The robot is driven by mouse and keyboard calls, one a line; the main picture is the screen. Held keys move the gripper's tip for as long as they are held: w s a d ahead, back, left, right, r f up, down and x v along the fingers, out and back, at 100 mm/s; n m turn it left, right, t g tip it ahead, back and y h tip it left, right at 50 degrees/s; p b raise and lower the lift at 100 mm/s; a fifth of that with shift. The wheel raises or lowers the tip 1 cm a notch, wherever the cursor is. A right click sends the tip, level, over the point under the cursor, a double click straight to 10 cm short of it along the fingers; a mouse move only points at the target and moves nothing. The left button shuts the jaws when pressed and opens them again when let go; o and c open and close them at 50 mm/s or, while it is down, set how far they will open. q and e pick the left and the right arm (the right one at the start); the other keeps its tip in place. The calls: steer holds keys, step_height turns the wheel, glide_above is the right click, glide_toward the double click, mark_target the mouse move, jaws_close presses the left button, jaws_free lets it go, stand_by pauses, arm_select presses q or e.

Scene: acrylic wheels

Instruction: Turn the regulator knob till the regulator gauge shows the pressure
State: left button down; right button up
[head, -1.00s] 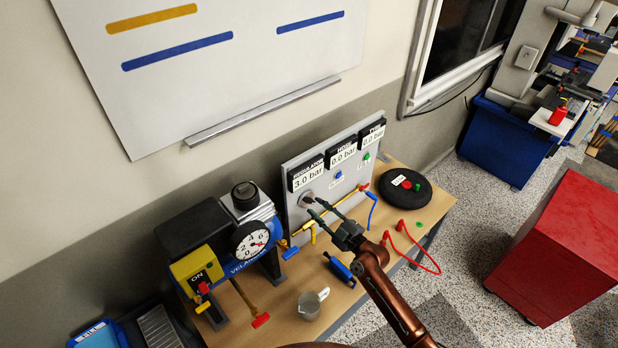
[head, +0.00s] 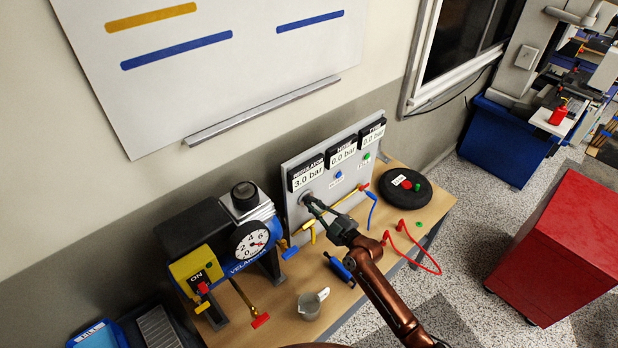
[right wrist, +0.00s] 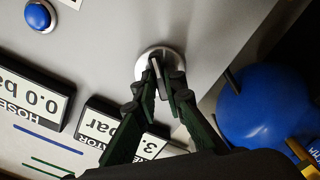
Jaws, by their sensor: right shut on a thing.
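The regulator knob (right wrist: 158,58) is a dark grip on a silver round base on the grey panel (head: 292,220). In the right wrist view my right gripper (right wrist: 164,80) has its fingers closed on the knob. In the head view the right gripper (head: 312,204) reaches the knob and mostly covers it. The regulator gauge (head: 307,178) above the knob reads 3.0 bar. In the right wrist view part of this gauge (right wrist: 150,147) is hidden by a finger. My left gripper is not in view.
Two more displays, the middle one (head: 343,153) and the right one (head: 373,136), read 0.0 bar. A blue compressor with a dial (head: 250,241) stands left of the panel. A metal cup (head: 311,303), a blue tool (head: 339,268) and a red hose (head: 420,259) lie around the arm.

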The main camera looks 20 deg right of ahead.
jaws_close()
steer(key=shift+f+n+b, duration=0.15)
steer(key=shift+n+b, duration=0.45)
steer(key=shift+n, duration=1.7)
steer(key=shift+n+b, duration=0.45)
steer(key=shift+n, duration=1.85)
steer(key=shift+b, duration=0.3)
